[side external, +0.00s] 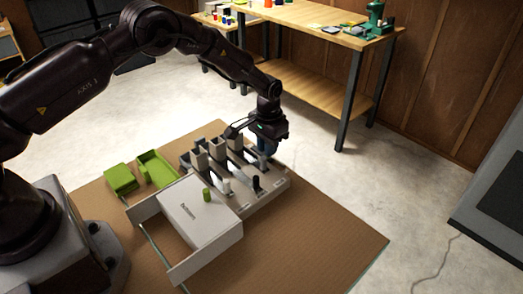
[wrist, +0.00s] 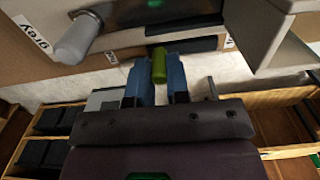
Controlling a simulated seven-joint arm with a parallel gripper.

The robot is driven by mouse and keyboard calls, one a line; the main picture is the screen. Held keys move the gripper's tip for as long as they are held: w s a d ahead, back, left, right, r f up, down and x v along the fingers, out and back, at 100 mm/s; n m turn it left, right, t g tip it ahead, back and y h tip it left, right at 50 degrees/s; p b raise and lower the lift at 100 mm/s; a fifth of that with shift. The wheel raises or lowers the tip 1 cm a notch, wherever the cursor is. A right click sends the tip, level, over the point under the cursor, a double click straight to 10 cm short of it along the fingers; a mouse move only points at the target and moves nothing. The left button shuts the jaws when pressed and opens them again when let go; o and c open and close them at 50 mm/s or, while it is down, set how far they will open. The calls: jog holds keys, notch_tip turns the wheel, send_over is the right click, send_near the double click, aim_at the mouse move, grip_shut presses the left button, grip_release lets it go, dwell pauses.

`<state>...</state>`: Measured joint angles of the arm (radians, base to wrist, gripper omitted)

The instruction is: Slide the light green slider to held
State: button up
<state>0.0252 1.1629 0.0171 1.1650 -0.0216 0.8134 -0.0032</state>
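The light green slider (wrist: 159,66) shows as a short green knob between the two blue fingers of my gripper (wrist: 160,75) in the wrist view. The fingers lie close against it on both sides, and my gripper looks shut on it. In the side view my gripper (side external: 264,147) points down at the far right part of the grey slider board (side external: 270,192). The knob it holds is hidden there. The board has dark slots, one of them (wrist: 190,45) just beyond the fingertips in the wrist view. I cannot read a "held" label.
Beside it are a grey knob (wrist: 78,40) with a "grey" label, a black knob (side external: 256,183), a white knob (side external: 227,185) and several grey upright blocks (side external: 217,150). Another green knob (side external: 207,194) stands near a white box (side external: 200,213). Green trays (side external: 157,168) lie left; the table's front right is clear.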

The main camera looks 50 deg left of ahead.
jog(key=shift+d, duration=1.55)
jog(key=o, duration=0.8)
jog(key=shift+r, duration=0.1)
jog(key=shift+r, duration=2.9)
jog(key=shift+r, duration=2)
